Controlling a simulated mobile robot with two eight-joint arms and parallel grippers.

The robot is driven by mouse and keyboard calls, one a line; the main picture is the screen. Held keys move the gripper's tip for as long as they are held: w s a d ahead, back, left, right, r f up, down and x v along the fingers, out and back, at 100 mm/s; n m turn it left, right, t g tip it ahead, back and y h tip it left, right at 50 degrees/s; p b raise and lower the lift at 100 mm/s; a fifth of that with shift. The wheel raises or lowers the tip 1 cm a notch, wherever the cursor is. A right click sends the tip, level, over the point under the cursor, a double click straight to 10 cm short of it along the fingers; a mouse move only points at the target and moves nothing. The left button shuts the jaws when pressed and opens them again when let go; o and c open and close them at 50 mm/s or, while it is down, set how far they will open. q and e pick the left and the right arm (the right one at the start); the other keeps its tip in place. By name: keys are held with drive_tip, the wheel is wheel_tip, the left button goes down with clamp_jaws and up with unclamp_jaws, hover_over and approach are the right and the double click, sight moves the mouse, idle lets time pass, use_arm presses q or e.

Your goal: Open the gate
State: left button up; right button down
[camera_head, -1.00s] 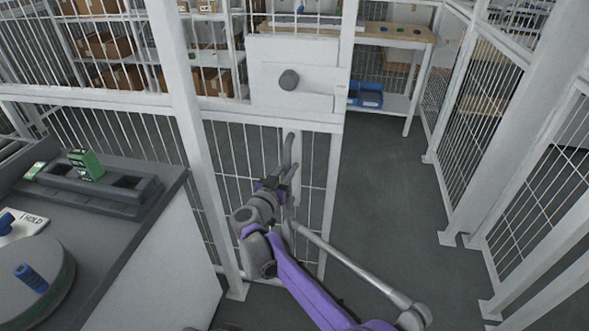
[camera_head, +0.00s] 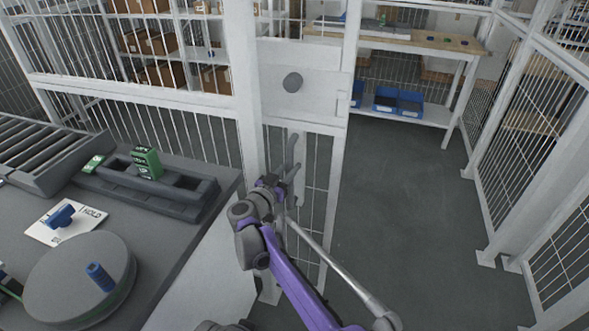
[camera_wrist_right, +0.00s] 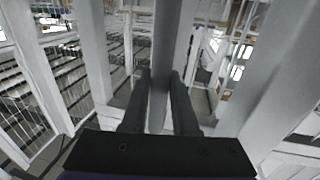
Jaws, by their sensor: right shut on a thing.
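The gate is a white framed mesh panel (camera_head: 335,190) in the middle of the head view. It has a white lock plate (camera_head: 318,88) with a round grey knob (camera_head: 293,82). Its right edge stands clear, with an open gap to its right. My right gripper (camera_head: 293,160) is below the plate, in front of the gate's mesh. In the right wrist view my right gripper (camera_wrist_right: 161,95) has its dark fingers on both sides of an upright grey bar (camera_wrist_right: 172,45), the gate handle, and is shut on it. My left gripper is not in view.
A grey worktop (camera_head: 200,235) with a round turntable (camera_head: 80,275) and a green box (camera_head: 147,163) stands on the left. A white post (camera_head: 247,100) is beside the gate. Grey floor (camera_head: 400,210) is free to the right, up to a mesh fence (camera_head: 555,110). Blue bins (camera_head: 398,102) are behind.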

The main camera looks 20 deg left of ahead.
idle(0.3)
drive_tip(key=c, duration=0.7)
unclamp_jaws()
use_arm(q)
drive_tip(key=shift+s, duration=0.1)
